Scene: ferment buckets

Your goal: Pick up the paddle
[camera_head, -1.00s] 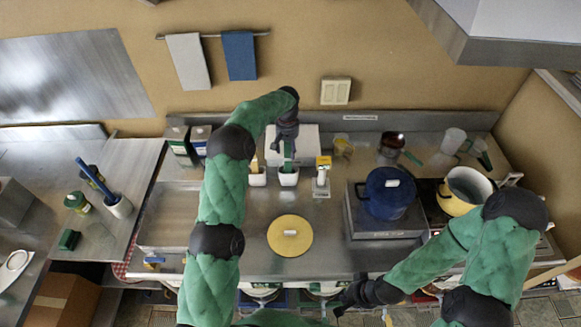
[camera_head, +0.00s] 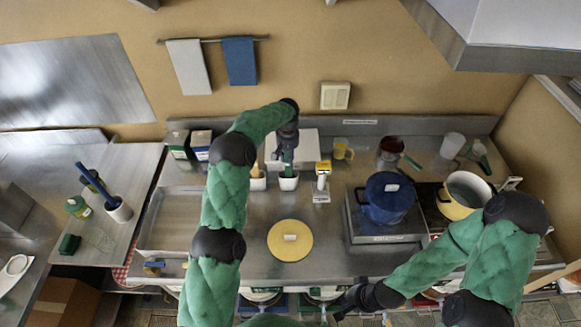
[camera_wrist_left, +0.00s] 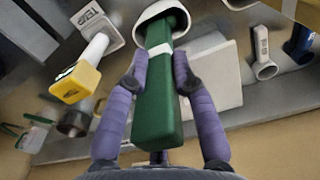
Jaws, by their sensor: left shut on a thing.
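The green handle (camera_wrist_left: 160,95), apparently the paddle's, stands in a white holder (camera_wrist_left: 150,14); its lower end is hidden inside. In the wrist view, my left gripper (camera_wrist_left: 158,70) has one purple finger on each side of the handle and is shut on it. In the head view, the left gripper (camera_head: 286,160) is above the white holder (camera_head: 288,183), near the back of the counter. My right gripper (camera_head: 340,308) hangs at the counter's front edge, away from the holder; its fingers are too small to read.
A second white holder (camera_head: 257,182) stands just left. A yellow-topped tool (camera_head: 323,168) stands just right, and a white box (camera_head: 300,145) behind. A yellow round lid (camera_head: 290,240) lies in front. A blue pot (camera_head: 386,200) and a yellow pot (camera_head: 463,197) stand right.

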